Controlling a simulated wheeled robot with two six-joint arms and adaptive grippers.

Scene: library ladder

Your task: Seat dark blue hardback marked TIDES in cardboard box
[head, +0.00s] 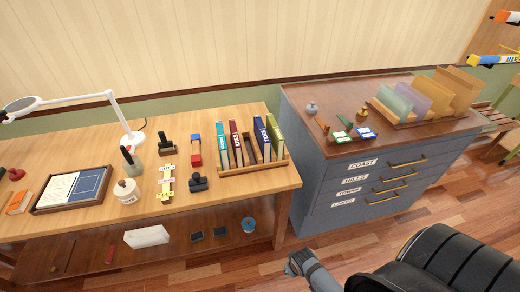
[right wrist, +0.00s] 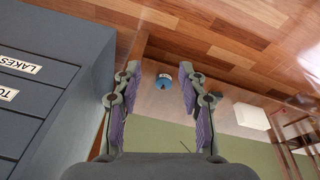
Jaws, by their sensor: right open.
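A dark blue hardback (head: 262,138) stands upright in a wooden rack (head: 270,169) on the wooden bench; I cannot read its spine. It is between a maroon book and a green book. My right gripper (head: 300,264) is low in front of the grey cabinet, well away from the book. In the right wrist view the right gripper (right wrist: 160,72) is open, with nothing between its purple-padded fingers. My left gripper is not in view.
The grey drawer cabinet (head: 370,178) stands right of the bench (head: 225,186), with a rack of folders (head: 430,97) on top. A white box (head: 146,237) and a blue tin (head: 248,225) are on the low shelf. Stamps and a lamp (head: 105,115) crowd the bench's left part.

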